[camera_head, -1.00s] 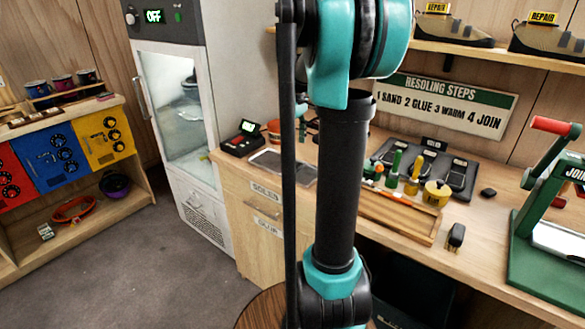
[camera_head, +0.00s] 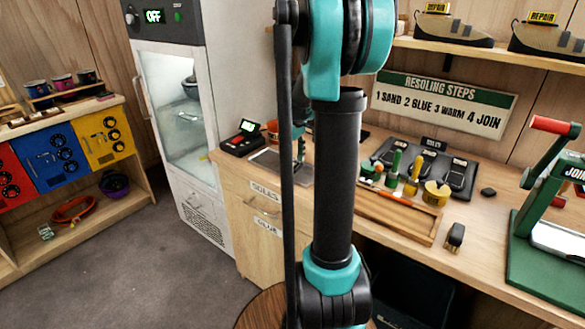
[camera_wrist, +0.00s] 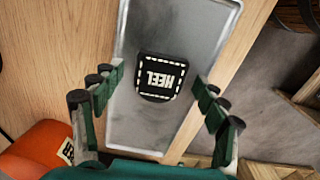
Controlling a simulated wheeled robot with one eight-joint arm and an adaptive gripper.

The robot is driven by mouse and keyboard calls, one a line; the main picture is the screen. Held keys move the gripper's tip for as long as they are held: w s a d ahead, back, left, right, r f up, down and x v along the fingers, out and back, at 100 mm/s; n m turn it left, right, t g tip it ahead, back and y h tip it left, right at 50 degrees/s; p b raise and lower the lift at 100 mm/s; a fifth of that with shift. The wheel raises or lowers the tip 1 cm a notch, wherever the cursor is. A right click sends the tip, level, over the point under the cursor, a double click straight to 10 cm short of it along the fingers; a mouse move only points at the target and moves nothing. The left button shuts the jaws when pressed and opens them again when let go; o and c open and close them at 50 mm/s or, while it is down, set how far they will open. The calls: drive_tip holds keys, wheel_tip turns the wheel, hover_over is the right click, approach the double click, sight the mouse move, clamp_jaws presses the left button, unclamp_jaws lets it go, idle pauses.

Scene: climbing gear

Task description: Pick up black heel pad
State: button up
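The black heel pad (camera_wrist: 162,77) has white stitching and the word HEEL. In the wrist view it lies flat on a grey metal tray (camera_wrist: 192,35), which also shows on the workbench in the head view (camera_head: 264,157). My gripper (camera_wrist: 158,79) is open, with one green finger to the left and one to the right of the pad. The fingers look apart from the pad, and nothing is held. In the head view my arm hides the pad and most of the gripper.
An orange container (camera_wrist: 38,150) stands close by my left finger in the wrist view. A black device with a green display (camera_head: 243,137) is left of the tray. A wooden tray (camera_head: 400,215) and several tools are to the right. The bench edge is near the tray.

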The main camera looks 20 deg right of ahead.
drive_tip(key=c, duration=1.1)
drive_tip(key=shift+c, duration=0.2)
